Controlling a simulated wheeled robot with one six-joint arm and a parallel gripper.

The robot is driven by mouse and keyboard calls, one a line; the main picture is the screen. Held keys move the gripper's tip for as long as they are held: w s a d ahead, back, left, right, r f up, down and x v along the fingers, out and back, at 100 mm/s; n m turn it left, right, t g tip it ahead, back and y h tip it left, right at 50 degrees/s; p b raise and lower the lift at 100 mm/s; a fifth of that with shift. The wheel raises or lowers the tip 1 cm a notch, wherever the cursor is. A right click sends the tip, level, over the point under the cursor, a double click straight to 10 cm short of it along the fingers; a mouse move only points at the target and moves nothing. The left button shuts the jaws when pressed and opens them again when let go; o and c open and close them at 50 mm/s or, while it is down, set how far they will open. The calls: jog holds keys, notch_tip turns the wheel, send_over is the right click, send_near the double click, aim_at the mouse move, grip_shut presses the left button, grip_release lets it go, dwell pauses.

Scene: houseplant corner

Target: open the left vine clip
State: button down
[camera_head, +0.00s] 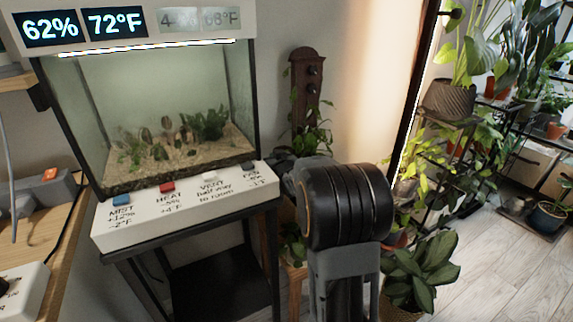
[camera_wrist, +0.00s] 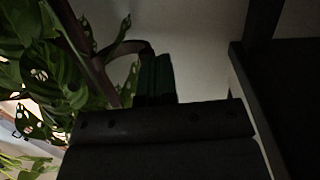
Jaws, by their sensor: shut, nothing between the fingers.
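My gripper (camera_wrist: 154,78) shows in the wrist view as dark, narrow fingers closed together, with nothing seen between them. In the head view my black wrist hides most of it. A leafy vine (camera_wrist: 55,75) with holed leaves fills the left of the wrist view, beside a brown post. A brown curved strip (camera_wrist: 125,48) reaches from the post towards my fingertips; I cannot tell whether it is a vine clip or whether they touch. The left vine clip cannot be made out with certainty in either view.
A glass terrarium (camera_head: 165,115) on a white control ledge (camera_head: 180,210) stands left of my arm. Plant shelves (camera_head: 470,140) and a potted plant (camera_head: 425,268) stand right. The wooden floor (camera_head: 505,265) is clear at lower right.

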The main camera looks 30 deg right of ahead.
jog(key=shift+r, duration=0.15)
jog(key=p+v, duration=0.3)
jog(key=v, duration=1.1)
